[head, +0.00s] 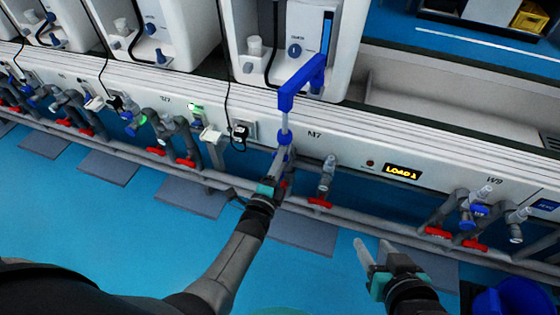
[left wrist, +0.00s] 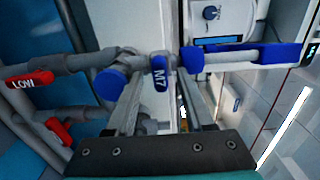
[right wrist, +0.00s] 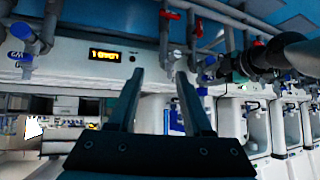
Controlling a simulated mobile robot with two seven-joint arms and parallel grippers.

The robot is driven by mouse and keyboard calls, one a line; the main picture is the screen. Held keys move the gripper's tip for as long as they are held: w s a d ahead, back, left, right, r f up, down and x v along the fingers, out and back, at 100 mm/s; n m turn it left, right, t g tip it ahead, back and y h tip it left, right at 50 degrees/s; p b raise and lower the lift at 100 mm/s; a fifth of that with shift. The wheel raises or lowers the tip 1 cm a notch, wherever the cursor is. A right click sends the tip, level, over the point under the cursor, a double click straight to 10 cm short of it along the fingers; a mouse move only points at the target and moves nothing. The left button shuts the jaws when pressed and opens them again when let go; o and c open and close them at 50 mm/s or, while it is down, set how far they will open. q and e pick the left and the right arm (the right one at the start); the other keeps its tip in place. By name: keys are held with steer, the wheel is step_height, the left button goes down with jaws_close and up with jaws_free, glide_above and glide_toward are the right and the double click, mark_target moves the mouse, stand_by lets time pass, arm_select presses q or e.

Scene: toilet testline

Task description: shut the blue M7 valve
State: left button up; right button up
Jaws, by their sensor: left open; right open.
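My right gripper (head: 375,250) is open and empty over the blue floor, away from the valve.
Red handles, one by M7 (head: 320,202) and one marked LOW (left wrist: 30,82), sit on lower pipes. More valves (head: 480,209) stand at right. Toilet-like white units (head: 340,50) line the bench. Floor in front is clear.

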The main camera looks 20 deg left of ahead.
arm_select(q)
steer(key=shift+s, duration=0.1)
arm_select(e)
steer(key=shift+r, duration=0.1)
arm_select(q)
steer(key=shift+s+r, duration=0.1)
steer(key=shift+s, duration=0.3)
steer(key=s+p, duration=0.4)
steer(key=s, duration=1)
steer(key=shift+s+a+p, duration=0.15)
steer(key=shift+a+p, duration=0.1)
steer(key=shift+p, duration=0.15)
arm_select(e)
steer(key=s+d+f+g+h, duration=0.2)
steer(key=s+d+f+g, duration=0.2)
steer(key=d+g, duration=0.1)
steer(key=shift+s+d+m, duration=0.2)
steer(key=shift+m, duration=0.1)
